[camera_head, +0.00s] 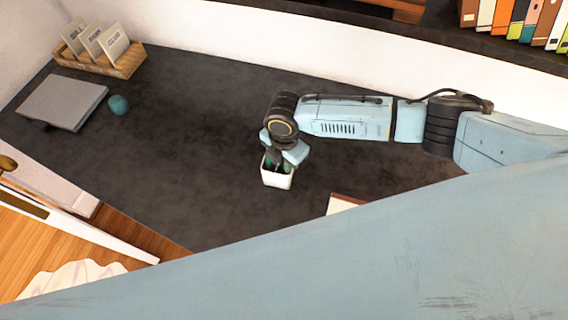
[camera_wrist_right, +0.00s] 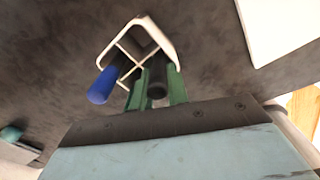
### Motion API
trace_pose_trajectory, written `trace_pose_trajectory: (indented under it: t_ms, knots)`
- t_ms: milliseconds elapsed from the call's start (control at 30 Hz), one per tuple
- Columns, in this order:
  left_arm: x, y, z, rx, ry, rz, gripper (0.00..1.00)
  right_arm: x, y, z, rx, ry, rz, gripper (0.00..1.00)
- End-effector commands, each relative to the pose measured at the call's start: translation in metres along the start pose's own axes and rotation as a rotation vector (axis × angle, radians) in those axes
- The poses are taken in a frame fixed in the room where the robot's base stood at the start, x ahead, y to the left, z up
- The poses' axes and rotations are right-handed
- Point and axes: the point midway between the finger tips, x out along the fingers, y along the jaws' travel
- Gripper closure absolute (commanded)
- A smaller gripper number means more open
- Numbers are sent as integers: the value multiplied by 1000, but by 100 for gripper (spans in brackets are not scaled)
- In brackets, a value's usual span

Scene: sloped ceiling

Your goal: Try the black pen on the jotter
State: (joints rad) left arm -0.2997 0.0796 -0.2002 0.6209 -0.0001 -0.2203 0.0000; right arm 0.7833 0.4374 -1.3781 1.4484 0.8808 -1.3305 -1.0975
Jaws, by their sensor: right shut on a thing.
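A white pen holder with compartments (camera_head: 277,180) stands on the dark desk below my right gripper (camera_head: 272,161). The right wrist view shows the holder (camera_wrist_right: 113,50) with its cross-shaped divider. My right gripper's green fingers (camera_wrist_right: 158,90) are shut on the dark black pen (camera_wrist_right: 157,91), whose lower part is in or at the holder; how deep I cannot tell. A blue pen (camera_wrist_right: 102,86) stands in another compartment. The jotter, a white pad with a brown edge (camera_head: 340,204), is partly hidden by my light blue arm; it seems to show in the wrist view (camera_wrist_right: 282,25). My left gripper is not in view.
A grey laptop-like slab (camera_head: 64,102) and a teal ball (camera_head: 119,104) lie at the left. A wooden card rack (camera_head: 122,66) stands at the back left. Books (camera_head: 515,20) line a shelf at the top right. The middle left of the desk (camera_head: 180,130) is clear.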

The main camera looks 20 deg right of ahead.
Motion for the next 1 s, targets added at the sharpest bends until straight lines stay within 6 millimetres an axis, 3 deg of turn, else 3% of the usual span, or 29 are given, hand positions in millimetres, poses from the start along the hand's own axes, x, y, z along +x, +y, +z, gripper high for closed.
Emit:
trace_pose_trajectory:
  t_ms: [167, 400, 600, 1000]
  knots:
    - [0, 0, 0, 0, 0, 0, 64, -18, 1, 0, -1, 1, 4, 100]
    - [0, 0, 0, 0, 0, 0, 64, -66, 1, 0, -2, 1, 4, 100]
    - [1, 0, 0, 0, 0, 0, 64, -94, 1, 0, 0, 1, 2, 100]
    - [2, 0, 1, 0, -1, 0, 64, -100, 1, 0, 2, 0, 1, 100]
